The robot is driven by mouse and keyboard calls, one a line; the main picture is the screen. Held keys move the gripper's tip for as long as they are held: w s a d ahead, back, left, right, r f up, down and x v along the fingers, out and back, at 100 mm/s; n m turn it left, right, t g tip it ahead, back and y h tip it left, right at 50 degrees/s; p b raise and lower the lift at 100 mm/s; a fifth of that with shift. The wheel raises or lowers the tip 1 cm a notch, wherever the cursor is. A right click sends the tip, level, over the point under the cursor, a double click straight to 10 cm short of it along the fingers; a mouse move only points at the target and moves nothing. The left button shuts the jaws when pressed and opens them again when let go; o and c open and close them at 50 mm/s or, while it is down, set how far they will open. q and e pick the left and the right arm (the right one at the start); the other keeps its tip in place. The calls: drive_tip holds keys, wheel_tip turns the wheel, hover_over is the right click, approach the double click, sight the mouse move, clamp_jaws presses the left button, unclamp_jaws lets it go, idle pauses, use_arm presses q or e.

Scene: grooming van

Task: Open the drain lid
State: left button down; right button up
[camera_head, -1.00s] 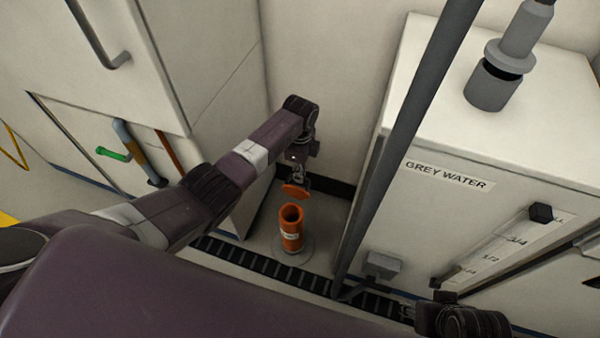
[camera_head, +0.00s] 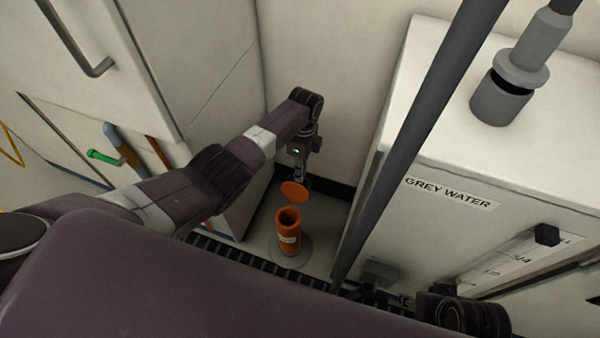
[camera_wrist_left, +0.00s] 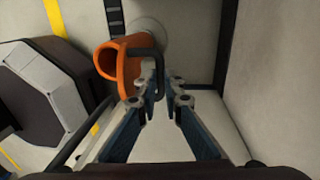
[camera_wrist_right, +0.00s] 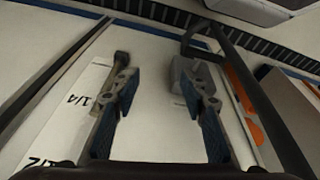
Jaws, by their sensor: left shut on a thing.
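The drain pipe (camera_head: 289,238) is an orange upright tube with its dark mouth open. Its lid (camera_head: 294,191), an orange disc, is raised and tilted above the mouth. My left gripper (camera_head: 301,174) is right at the lid. In the left wrist view its fingers (camera_wrist_left: 165,88) are shut on a dark handle (camera_wrist_left: 159,72) on the lid, beside the orange pipe (camera_wrist_left: 115,68). Whether the lid touches the pipe at a hinge is hard to tell. My right gripper (camera_wrist_right: 152,65) is open and empty in the right wrist view.
The grey water tank (camera_head: 440,235) stands right of the pipe, with a dark grey pole (camera_head: 425,110) before it. A white cabinet (camera_head: 190,60) stands to the left. A dark grating strip (camera_head: 305,278) runs along the floor in front of the pipe.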

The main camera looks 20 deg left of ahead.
use_arm(q)
drive_tip(key=shift+w+f+b, duration=0.55)
drive_tip(key=shift+w+b, duration=0.05)
drive_tip(key=shift+b, duration=0.2)
drive_tip(key=c, duration=2.5)
unclamp_jaws()
drive_tip(key=shift+r, duration=0.2)
drive_tip(key=shift+c, duration=0.2)
drive_tip(key=o, duration=0.5)
use_arm(e)
drive_tip(key=shift+v, duration=1.1)
use_arm(q)
drive_tip(key=shift+r, duration=0.1)
use_arm(e)
drive_tip(key=shift+d, duration=0.1)
use_arm(q)
wheel_tip(320, 180, up, 12)
drive_tip(key=w, duration=0.1)
drive_tip(key=shift+w, duration=0.25)
drive_tip(key=shift+f, duration=0.2)
